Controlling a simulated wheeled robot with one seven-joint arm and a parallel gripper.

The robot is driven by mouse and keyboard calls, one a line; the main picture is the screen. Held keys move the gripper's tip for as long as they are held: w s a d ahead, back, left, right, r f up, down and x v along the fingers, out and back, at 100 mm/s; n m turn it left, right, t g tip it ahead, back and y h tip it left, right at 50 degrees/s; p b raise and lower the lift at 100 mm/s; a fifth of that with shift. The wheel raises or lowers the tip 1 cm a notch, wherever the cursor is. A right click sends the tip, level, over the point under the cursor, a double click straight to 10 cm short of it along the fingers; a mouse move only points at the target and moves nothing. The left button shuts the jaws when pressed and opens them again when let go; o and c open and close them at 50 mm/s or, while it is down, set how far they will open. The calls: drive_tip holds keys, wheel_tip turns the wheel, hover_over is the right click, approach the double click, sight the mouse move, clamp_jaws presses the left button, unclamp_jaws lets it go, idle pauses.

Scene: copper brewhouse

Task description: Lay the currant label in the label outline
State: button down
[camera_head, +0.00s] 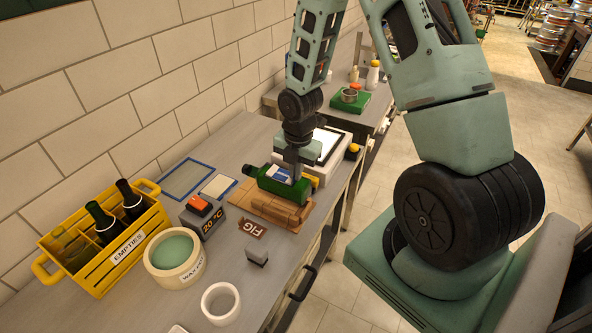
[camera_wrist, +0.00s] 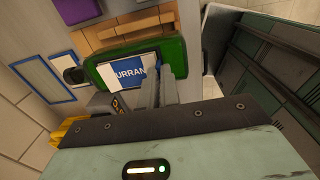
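The currant label (camera_wrist: 130,72) is blue with white lettering that reads "CURRAN", its right end hidden by my fingers. It also shows in the head view (camera_head: 279,173). It is over a white rectangle, seemingly the label outline (camera_wrist: 106,74), on the green bottle (camera_wrist: 181,48). White shows at the label's left side, so the two are not fully lined up. The bottle lies on its side on a wooden cradle (camera_head: 247,206). My gripper (camera_head: 292,174) points down over the bottle. Its fingers are close together at the label's right end and appear shut on it; contact with the bottle is unclear.
A brown FIG label (camera_head: 252,228) lies in front of the cradle. Left of it are a 20 °C device (camera_head: 205,222), a wax pot (camera_head: 150,262) and a yellow EMPTIES crate (camera_head: 84,275) with bottles. A white-topped device (camera_head: 325,147) stands close behind my gripper.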

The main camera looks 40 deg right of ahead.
drive_tip(key=shift+r, duration=0.1)
idle(0.3)
drive_tip(key=c, duration=1.6)
unclamp_jaws()
drive_tip(key=shift+o, duration=0.2)
wheel_tip(320, 180, up, 6)
drive_tip(key=p, duration=0.6)
drive_tip(key=shift+r, duration=0.1)
wheel_tip(320, 180, up, 17)
drive_tip(key=shift+s+d, duration=0.15)
drive_tip(key=shift+s, duration=0.25)
